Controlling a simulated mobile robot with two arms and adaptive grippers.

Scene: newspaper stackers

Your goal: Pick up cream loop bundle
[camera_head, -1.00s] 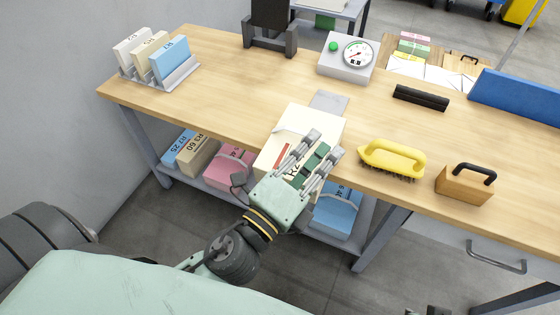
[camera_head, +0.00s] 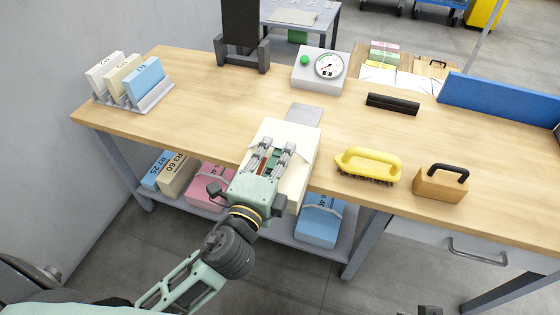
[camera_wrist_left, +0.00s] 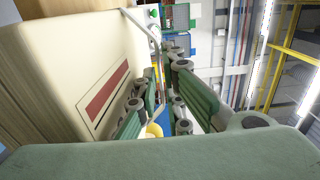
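The cream bundle (camera_head: 300,142) is a pale block at the front edge of the wooden workbench. In the left wrist view it (camera_wrist_left: 85,50) fills the left side, with a red-striped label on its face. A thin grey-white strap or loop (camera_wrist_left: 141,27) stands out from its far side towards the fingertips. My left gripper (camera_head: 276,146) is over the bundle in the head view, and its fingers hide part of it. The fingers (camera_wrist_left: 165,66) stand apart at the bundle's labelled face. Whether the strap lies between the tips is unclear. A bit of my right gripper (camera_head: 424,310) shows at the bottom edge.
A yellow-handled brush (camera_head: 367,165) and a wooden block with black handle (camera_head: 441,183) stand right of the bundle. A gauge box (camera_head: 320,70) is behind it. A rack (camera_head: 148,102) holds blocks at left. More bundles lie on the lower shelf (camera_head: 285,232).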

